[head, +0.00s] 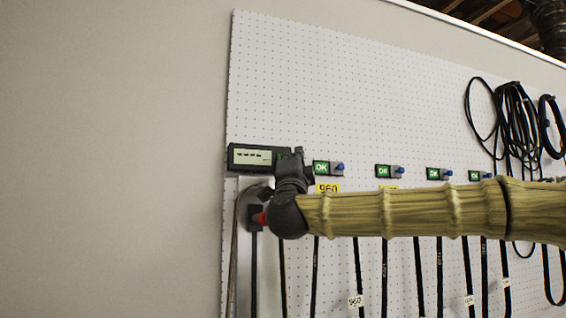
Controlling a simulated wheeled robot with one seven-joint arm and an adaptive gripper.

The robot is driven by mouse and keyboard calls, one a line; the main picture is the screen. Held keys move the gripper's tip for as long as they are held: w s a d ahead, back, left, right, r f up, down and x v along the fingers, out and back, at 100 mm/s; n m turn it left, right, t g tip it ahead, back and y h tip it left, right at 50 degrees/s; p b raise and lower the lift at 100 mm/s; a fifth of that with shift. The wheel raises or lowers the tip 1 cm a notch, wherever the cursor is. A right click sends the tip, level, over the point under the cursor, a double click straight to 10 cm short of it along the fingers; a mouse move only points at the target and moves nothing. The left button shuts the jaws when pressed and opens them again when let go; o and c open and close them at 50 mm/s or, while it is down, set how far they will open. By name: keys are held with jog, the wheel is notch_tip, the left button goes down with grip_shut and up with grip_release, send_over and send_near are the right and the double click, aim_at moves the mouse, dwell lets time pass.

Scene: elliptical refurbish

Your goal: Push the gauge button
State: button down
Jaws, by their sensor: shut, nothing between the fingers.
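The gauge (251,157) is a black box with a pale lit display, mounted at the left edge of the white pegboard. Its right end is partly hidden by my gripper (296,155), so I cannot make out its button clearly. My gripper is dark and sits at the gauge's right end, fingers up and toward the board. The fingers are shut and hold nothing. Whether they touch the gauge cannot be told from this view.
Several small green "OK" displays with blue knobs (383,171) run along the pegboard (345,95) to the right. Black belts hang below, and coiled belts (515,120) hang at upper right. A metal piece with a red part (260,218) is below the gauge. The left wall is bare.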

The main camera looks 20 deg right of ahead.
jog(key=shift+s+d+b, duration=0.1)
jog(key=shift+s+b, duration=1.05)
jog(key=shift+s, duration=1.35)
